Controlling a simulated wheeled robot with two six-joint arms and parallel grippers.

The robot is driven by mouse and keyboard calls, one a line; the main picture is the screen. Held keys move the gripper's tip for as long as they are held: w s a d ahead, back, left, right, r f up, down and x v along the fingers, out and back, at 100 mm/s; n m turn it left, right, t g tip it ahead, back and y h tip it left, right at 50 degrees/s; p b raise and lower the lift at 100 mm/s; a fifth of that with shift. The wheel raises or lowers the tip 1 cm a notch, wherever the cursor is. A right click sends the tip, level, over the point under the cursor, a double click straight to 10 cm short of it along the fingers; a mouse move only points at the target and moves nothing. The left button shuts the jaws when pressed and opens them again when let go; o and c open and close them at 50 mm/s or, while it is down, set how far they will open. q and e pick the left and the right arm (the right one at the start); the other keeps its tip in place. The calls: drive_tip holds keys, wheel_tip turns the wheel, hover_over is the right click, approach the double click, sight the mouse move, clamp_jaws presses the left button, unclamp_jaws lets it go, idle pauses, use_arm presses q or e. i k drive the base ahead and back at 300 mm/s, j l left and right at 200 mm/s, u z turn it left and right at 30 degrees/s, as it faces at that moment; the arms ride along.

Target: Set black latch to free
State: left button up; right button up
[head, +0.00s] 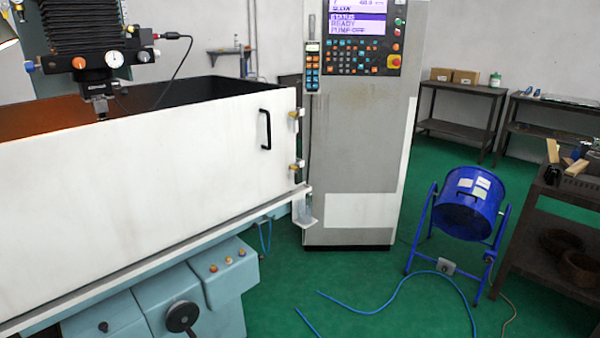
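No black latch can be made out with certainty in the head view. A black bar handle (265,130) stands upright on the white tank front panel (150,180) of the machine. Two small brass-coloured catches sit at the panel's right edge, an upper catch (294,114) and a lower catch (294,167). No indexing chuck shows; the inside of the tank is mostly hidden behind the panel. Neither of my grippers is in view.
A grey control cabinet (355,150) with a lit screen stands right of the tank. A blue drum fan (468,205) and a blue hose (400,290) are on the green floor. Dark workbenches (460,130) line the right. Open floor lies before the cabinet.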

sight(294, 167)
drive_tip(key=i+l+z, duration=0.3)
drive_tip(key=i, duration=0.2)
drive_tip(key=i+z, duration=0.35)
drive_tip(key=i, duration=0.15)
drive_tip(key=i+l, duration=0.1)
drive_tip(key=i, duration=0.4)
drive_tip(key=i+l, duration=0.1)
drive_tip(key=i, duration=0.45)
drive_tip(key=i+l+u, duration=0.1)
drive_tip(key=i, duration=0.4)
drive_tip(key=i+u, duration=0.25)
drive_tip(key=u, duration=0.2)
drive_tip(key=i+l+u, duration=0.2)
drive_tip(key=u, duration=0.25)
drive_tip(key=i+l+u, duration=0.15)
drive_tip(key=u, duration=0.3)
drive_tip(key=i+l+u, duration=0.15)
drive_tip(key=l+u, duration=0.3)
drive_tip(key=j, duration=0.1)
